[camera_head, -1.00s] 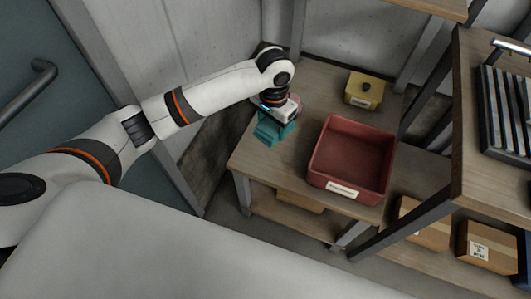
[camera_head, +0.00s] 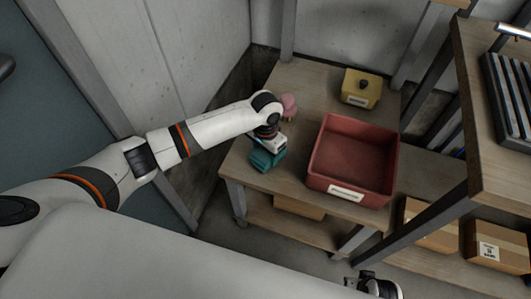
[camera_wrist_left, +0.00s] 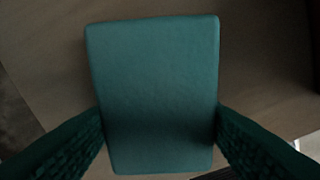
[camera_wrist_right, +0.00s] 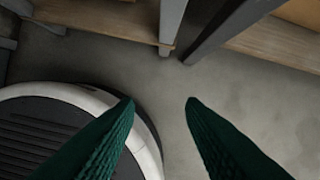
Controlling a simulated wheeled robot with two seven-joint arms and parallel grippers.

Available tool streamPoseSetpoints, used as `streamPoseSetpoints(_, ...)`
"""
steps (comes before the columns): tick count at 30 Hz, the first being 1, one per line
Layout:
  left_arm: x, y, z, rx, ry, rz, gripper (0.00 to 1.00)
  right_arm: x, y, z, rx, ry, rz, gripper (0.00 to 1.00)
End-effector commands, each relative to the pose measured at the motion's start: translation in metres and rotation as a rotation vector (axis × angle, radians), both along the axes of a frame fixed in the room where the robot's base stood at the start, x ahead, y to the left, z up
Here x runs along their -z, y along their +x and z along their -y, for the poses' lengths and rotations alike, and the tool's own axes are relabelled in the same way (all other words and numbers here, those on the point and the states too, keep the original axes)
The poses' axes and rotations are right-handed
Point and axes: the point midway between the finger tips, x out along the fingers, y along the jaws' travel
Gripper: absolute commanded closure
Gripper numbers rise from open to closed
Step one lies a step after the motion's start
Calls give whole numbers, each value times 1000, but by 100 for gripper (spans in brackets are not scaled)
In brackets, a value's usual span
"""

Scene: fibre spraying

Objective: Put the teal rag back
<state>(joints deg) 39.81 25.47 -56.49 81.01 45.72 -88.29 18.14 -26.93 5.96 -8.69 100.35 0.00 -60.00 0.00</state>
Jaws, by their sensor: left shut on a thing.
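The teal rag (camera_head: 266,159) is a folded block near the left front edge of the wooden table (camera_head: 240,165). My left gripper (camera_head: 268,150) comes down on it from above and is shut on it. In the left wrist view the rag (camera_wrist_left: 155,90) sits between the two fingers, with the wood behind it. I cannot tell whether it touches the table. My right gripper (camera_wrist_right: 160,105) is open and empty in the right wrist view, over the floor and my own base.
A red bin (camera_head: 352,160) with a white label stands right of the rag. A yellow box (camera_head: 361,88) with a dark knob is at the back. A pink object (camera_head: 289,105) lies behind my left gripper. Cardboard boxes (camera_head: 497,246) sit on the lower shelf.

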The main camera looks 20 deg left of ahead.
Motion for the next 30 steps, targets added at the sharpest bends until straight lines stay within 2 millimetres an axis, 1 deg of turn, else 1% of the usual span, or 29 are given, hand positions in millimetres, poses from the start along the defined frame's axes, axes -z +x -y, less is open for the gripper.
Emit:
streamPoseSetpoints(7,0,0,0,1,-1,0,60,-1,0,0,0,0,0,64)
streamPoseSetpoints(11,4,0,1,0,-1,0,60,1,-1,0,0,0,-2,64)
streamPoseSetpoints(12,3,0,1,1,-2,1,36,2,-1,0,0,-1,-3,64)
streamPoseSetpoints(15,3,0,1,0,-2,1,20,2,-1,0,0,0,-2,64)
streamPoseSetpoints(25,0,1,0,0,-1,2,20,2,-1,0,0,-1,-3,64)
streamPoseSetpoints(27,-7,1,0,0,-2,1,20,-2,0,0,0,1,3,64)
streamPoseSetpoints(30,-24,1,1,0,-3,3,20,15,-8,1,-1,-2,-13,64)
